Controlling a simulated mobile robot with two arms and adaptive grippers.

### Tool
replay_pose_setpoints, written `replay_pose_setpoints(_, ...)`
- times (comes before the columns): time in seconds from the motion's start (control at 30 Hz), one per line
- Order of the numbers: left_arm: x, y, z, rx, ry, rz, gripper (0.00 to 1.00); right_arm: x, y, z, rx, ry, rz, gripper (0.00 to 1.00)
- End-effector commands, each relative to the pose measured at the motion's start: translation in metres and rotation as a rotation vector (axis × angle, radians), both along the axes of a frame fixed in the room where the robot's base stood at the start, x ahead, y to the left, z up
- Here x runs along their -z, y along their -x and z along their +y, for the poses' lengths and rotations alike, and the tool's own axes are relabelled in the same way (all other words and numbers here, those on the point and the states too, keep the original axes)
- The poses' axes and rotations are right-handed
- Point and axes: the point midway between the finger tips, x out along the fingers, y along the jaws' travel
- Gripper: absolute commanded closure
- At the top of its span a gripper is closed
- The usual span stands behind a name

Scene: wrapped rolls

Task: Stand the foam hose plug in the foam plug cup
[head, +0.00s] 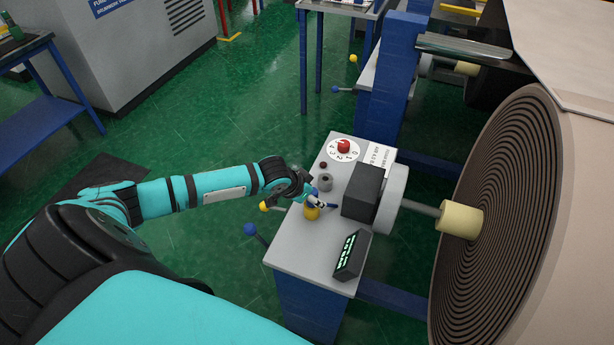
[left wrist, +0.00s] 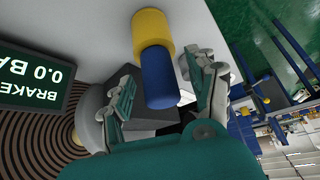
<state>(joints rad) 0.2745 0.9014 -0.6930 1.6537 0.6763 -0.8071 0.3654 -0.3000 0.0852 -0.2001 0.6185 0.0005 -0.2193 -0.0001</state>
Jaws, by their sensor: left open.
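A cylinder with a yellow lower part (head: 312,213) and a narrower blue upper part stands on the grey console top; I take it for the foam hose plug. In the left wrist view its yellow part (left wrist: 152,33) and blue part (left wrist: 158,78) show clearly. My left gripper (head: 317,200) is open around it, and the wrist view shows its fingers (left wrist: 163,82) on either side of the blue part. Contact cannot be told. A small grey cup (head: 325,182) with a dark opening stands just behind, probably the foam plug cup. My right gripper is not in view.
A black box (head: 363,191) with a pale disc (head: 391,199) stands right of the gripper. A brake display (head: 349,255) is in front; it also shows in the wrist view (left wrist: 40,85). A red knob (head: 343,146) is behind. A large wrapped roll (head: 510,210) stands at right.

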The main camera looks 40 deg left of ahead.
Motion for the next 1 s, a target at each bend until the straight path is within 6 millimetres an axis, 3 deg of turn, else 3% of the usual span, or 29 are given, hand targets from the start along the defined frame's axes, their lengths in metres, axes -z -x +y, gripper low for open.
replay_pose_setpoints(0.53, -0.085, 0.053, 0.012, 0.001, -0.003, -0.001, 0.42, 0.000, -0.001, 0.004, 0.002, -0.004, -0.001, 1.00)
replay_pose_setpoints(0.7, -0.096, 0.060, 0.013, 0.000, -0.001, -0.001, 0.42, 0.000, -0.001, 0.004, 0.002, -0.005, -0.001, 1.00)
replay_pose_setpoints(1.0, -0.098, 0.061, 0.013, 0.000, 0.000, -0.001, 0.42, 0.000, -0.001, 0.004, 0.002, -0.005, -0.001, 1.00)
